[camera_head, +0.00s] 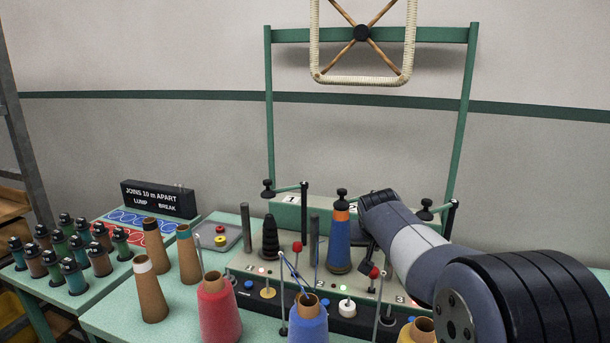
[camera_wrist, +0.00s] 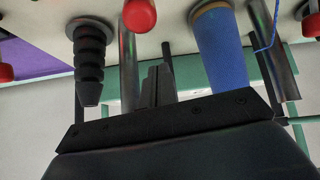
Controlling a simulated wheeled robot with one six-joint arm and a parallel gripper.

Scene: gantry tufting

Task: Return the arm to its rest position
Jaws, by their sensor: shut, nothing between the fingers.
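My gripper (camera_wrist: 157,72) shows in the wrist view as two dark fingers close together, shut and empty. In the head view my arm reaches in from the right, and the gripper at its end is mostly hidden behind the wrist. It hangs over the creel base (camera_head: 250,263), just right of a blue yarn cone (camera_head: 339,247) with an orange top. That blue cone also shows in the wrist view (camera_wrist: 223,52), apart from the fingers. A black ribbed holder (camera_wrist: 88,62) is on the other side of the fingers.
Red (camera_head: 219,315), blue (camera_head: 307,327) and yellow (camera_head: 406,337) cones stand in front. Thin red-knobbed posts rise around my arm. A green frame (camera_head: 270,110) stands behind. Bare brown cones (camera_head: 150,290) and several small spools (camera_head: 75,275) are at left.

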